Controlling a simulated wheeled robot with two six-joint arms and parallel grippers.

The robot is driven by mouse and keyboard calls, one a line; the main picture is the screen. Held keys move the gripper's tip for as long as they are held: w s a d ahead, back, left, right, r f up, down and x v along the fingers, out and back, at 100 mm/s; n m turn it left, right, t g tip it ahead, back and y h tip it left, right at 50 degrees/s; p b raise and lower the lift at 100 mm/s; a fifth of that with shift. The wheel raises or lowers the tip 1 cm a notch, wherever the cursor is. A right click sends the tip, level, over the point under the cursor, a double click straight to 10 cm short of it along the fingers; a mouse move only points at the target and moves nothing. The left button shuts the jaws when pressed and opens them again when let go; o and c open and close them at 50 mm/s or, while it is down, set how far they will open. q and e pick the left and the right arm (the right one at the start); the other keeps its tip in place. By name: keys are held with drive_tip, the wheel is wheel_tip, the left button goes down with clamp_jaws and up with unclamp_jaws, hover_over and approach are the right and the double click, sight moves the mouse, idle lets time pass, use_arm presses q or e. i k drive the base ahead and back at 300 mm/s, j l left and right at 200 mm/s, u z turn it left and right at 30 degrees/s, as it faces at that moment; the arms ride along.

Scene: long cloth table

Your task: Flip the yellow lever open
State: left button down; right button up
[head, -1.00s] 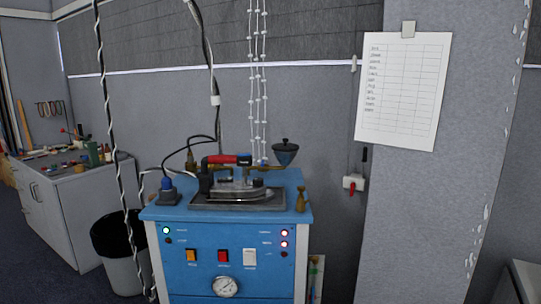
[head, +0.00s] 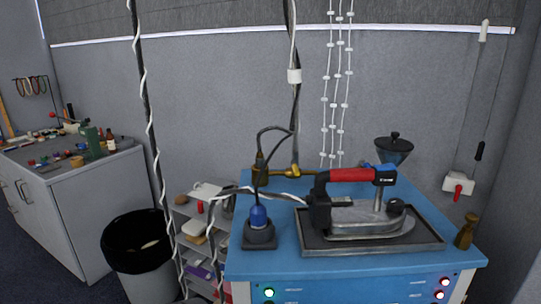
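A brass-yellow fitting with a thin horizontal bar (head: 293,171) shows behind the iron at the back edge of the blue cabinet top (head: 285,262). Whether this is the lever, and how it is set, I cannot tell. The iron (head: 360,205), with a red and black handle, rests on a dark tray and hides part of the back edge. Neither of my grippers is in view.
A brass piece (head: 465,231) is at the right corner. A white box with a red lever (head: 458,189) is on the wall. Cables hang above. A black bin (head: 140,242) stands left.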

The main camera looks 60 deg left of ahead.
sight(296, 170)
drive_tip(key=k+j, duration=0.1)
drive_tip(key=j, duration=0.4)
drive_tip(key=k+j, duration=0.1)
drive_tip(key=j, duration=0.35)
drive_tip(key=k+j, duration=0.15)
drive_tip(key=j, duration=0.35)
drive_tip(key=k+j, duration=0.1)
drive_tip(key=j, duration=0.35)
drive_tip(key=k+j, duration=0.1)
drive_tip(key=j, duration=0.4)
drive_tip(key=z, duration=0.05)
